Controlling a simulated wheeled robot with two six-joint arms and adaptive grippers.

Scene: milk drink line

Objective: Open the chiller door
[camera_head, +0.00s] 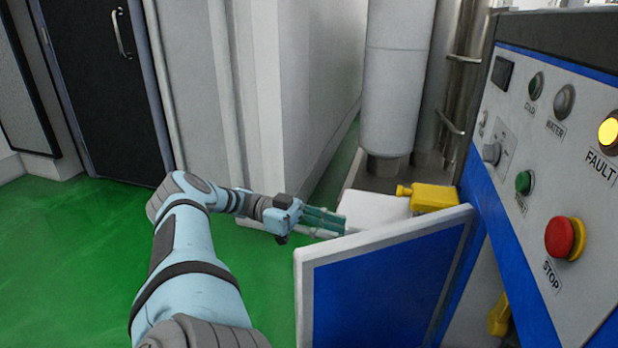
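The chiller door (385,290) is a blue panel in a pale grey frame. It stands swung out from the blue and grey cabinet (530,230), its right edge near the cabinet and its left edge out over the floor. An opening with a yellow part (499,315) shows to the right of the door. My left gripper (338,222), with green fingers, is just behind the door's top left edge. I cannot tell whether it touches the door or how far its fingers are apart. My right gripper is out of view.
The cabinet's panel has a lit yellow fault lamp (609,132) and a red stop button (564,238). A yellow fitting (432,197) and a pale tank (394,80) stand behind the door. Green floor (60,260) at the left is clear.

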